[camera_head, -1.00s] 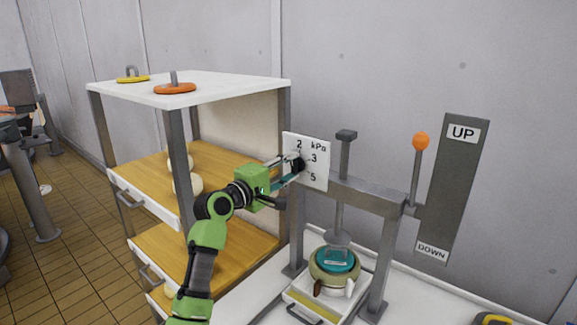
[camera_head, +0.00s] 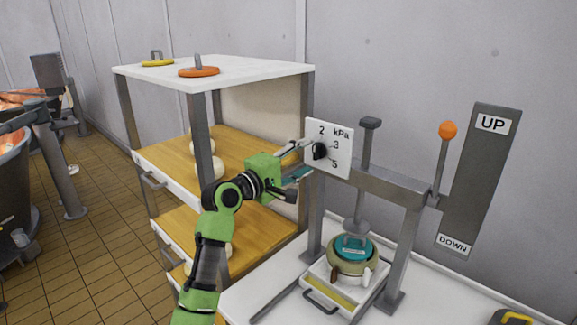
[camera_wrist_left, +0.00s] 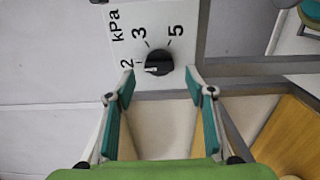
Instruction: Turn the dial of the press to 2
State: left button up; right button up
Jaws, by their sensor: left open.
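The press (camera_head: 381,188) has a white dial plate marked 2, 3, 5 and kPa (camera_head: 343,163). Its black dial knob (camera_head: 319,151) also shows in the left wrist view (camera_wrist_left: 160,61), where its white pointer mark is turned toward the 2. My left gripper (camera_head: 304,160) is open just in front of the knob, apart from it. In the left wrist view its two teal-padded fingers (camera_wrist_left: 161,82) are spread, with nothing between them and the knob beyond the tips. My right gripper is not in view.
A shelf rack (camera_head: 218,66) with pale round cheeses stands left of the press. Under the press plunger sits a pot with a teal lid (camera_head: 353,247). An orange-knobbed lever (camera_head: 447,131) stands by the UP/DOWN panel (camera_head: 482,180) at right.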

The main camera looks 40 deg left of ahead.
pick_arm(q)
jog(key=s, duration=0.8)
jog(key=shift+a, duration=0.25)
